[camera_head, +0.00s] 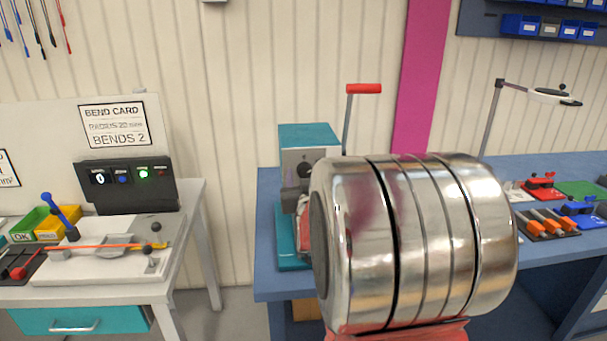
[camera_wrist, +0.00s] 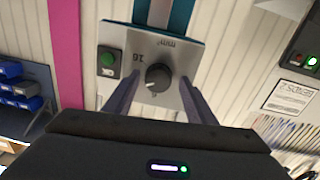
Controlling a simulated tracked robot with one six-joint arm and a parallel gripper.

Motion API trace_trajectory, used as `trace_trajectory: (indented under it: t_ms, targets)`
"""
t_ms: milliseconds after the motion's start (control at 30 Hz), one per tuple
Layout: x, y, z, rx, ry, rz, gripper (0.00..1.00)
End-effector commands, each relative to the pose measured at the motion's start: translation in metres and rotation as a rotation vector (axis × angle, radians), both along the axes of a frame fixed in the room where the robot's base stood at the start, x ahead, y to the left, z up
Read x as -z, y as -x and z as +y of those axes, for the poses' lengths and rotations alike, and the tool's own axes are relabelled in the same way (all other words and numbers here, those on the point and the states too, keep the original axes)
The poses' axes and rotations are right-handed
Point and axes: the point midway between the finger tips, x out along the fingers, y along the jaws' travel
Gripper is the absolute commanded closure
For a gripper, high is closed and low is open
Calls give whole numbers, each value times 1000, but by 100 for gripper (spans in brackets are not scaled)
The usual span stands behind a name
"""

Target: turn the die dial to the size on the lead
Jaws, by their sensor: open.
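The die dial (camera_wrist: 158,77) is a round black knob with a light pointer mark, on a grey plate in the wrist view. The number 16 shows upside down beside it; other size marks are hidden or unreadable. My gripper (camera_wrist: 159,80) is open, with one finger on each side of the knob; I cannot tell whether they touch it. In the head view the teal and grey press (camera_head: 308,138) stands behind my chrome arm, which hides much of it. An orange lead (camera_head: 105,248) lies across a white fixture on the left bench; no size is readable on it.
A green button (camera_wrist: 107,60) sits beside the dial plate. A red-handled lever (camera_head: 363,88) rises from the press. The left bench holds a dark panel (camera_head: 130,195) with lit lamps and a bend card (camera_head: 114,124). Tools and a lamp stand on the blue bench at right.

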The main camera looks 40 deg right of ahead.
Motion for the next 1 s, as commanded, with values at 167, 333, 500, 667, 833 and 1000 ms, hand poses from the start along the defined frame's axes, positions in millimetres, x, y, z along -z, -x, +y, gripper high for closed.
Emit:
trace_trajectory:
  t_ms: [167,333,500,667,833,1000]
  targets:
    - [0,1,-3,4,0,0,50]
    - [0,3,-4,8,0,0,55]
    - [0,3,-5,9,0,-1,67]
    - [0,3,-5,9,0,-1,78]
    - [0,3,-5,9,0,-1,90]
    - [0,3,-4,9,4,2,91]
